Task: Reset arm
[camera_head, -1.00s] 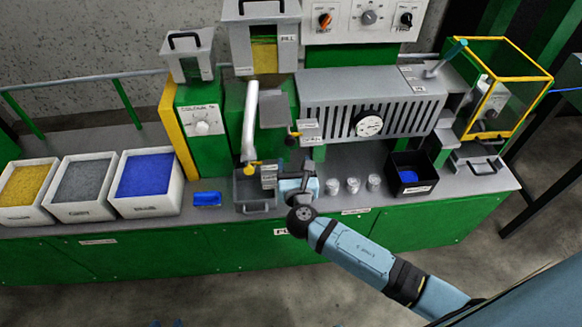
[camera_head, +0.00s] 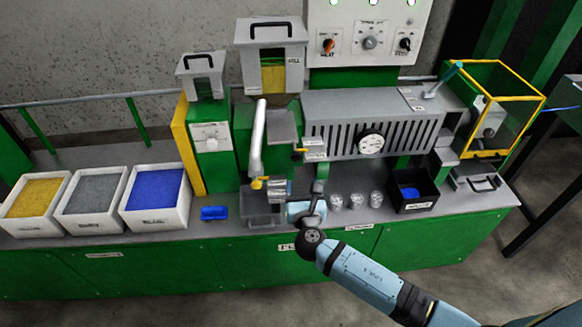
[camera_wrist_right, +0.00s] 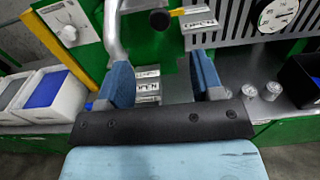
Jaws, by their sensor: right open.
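My right gripper (camera_head: 297,192) is over the front edge of the bench, beside the grey tray (camera_head: 262,219). In the right wrist view its two blue fingers (camera_wrist_right: 163,78) stand apart with nothing held between them. Behind the gap are metal parts with labels and the green machine front. In the head view the gripper is small and partly hidden by its own wrist. My right arm reaches in from the lower right. My left gripper is not in view.
White bins of yellow, grey and blue granules (camera_head: 155,192) stand at left. A blue block (camera_head: 214,213) lies by the tray. Metal cups (camera_head: 356,200) and a black bin (camera_head: 414,190) stand right of the gripper. A white lever (camera_head: 257,138) rises behind. The floor in front is clear.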

